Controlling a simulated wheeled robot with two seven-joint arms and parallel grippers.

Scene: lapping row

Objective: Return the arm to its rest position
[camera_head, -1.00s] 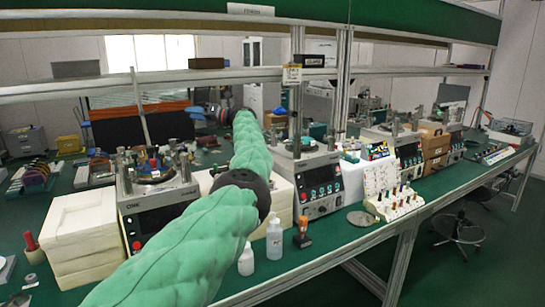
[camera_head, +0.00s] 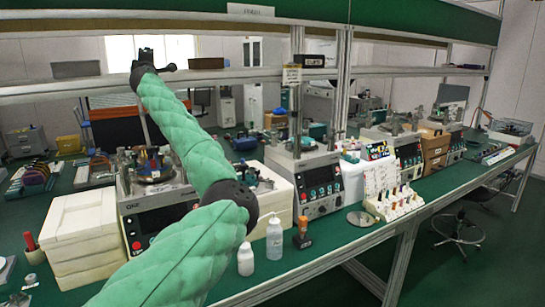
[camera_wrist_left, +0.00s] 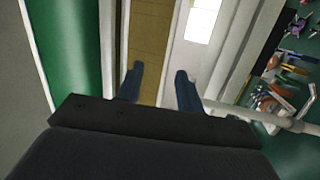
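My left arm, in a green cover, rises from the bottom of the head view. Its dark left gripper (camera_head: 152,62) is raised in front of the upper shelf rail, above the bench. In the left wrist view the two blue fingers of the left gripper (camera_wrist_left: 158,76) stand apart with nothing between them. My right gripper is in neither view.
A shelf rail (camera_head: 220,77) crosses behind the gripper. Under the arm are a lapping machine (camera_head: 160,190), white foam blocks (camera_head: 80,235) and two white bottles, one of them a squeeze bottle (camera_head: 274,240). Another lapping machine (camera_head: 315,190) stands right of the arm.

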